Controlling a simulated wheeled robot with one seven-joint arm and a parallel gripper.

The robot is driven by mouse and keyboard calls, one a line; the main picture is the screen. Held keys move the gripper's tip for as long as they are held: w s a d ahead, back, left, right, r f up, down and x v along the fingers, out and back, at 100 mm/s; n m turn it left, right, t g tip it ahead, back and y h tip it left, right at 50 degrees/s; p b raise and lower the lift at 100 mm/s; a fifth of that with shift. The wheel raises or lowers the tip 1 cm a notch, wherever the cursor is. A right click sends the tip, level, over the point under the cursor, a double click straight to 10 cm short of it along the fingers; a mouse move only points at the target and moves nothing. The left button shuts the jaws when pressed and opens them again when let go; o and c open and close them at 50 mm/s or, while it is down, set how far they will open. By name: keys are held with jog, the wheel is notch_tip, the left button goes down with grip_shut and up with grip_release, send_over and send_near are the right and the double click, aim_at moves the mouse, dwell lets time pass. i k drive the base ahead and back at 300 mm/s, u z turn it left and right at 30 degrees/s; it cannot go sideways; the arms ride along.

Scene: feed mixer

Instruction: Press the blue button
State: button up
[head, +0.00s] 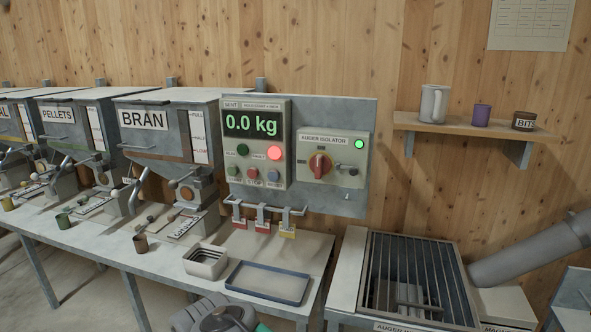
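The blue button (274,174) is the right one of three small buttons in the lower row of the grey control box (284,135) on the back panel. A green button (233,171) is at the left of that row and a red one (253,173) in the middle. The display (252,123) above reads 0.0 kg. A red lamp between display and buttons is lit. The blue button is unobstructed. A grey rounded part, apparently of my arm, shows at the bottom edge, well below the box. My gripper's fingers do not show.
The auger isolator (332,158) with a red rotary switch is right of the box. Coloured tags (262,225) hang on hooks below. A metal container (206,262) and blue-rimmed tray (267,283) stand on the bench. A grated hopper (412,275) is at right.

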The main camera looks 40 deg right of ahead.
aim_at(273, 175)
jog(key=z, duration=0.3)
jog(key=k, duration=0.4)
jog(key=z, duration=0.7)
jog(key=i, duration=0.5)
jog(key=u, duration=2.75)
jog(key=k, duration=0.65)
jog(key=z, duration=0.45)
jog(key=i, duration=0.5)
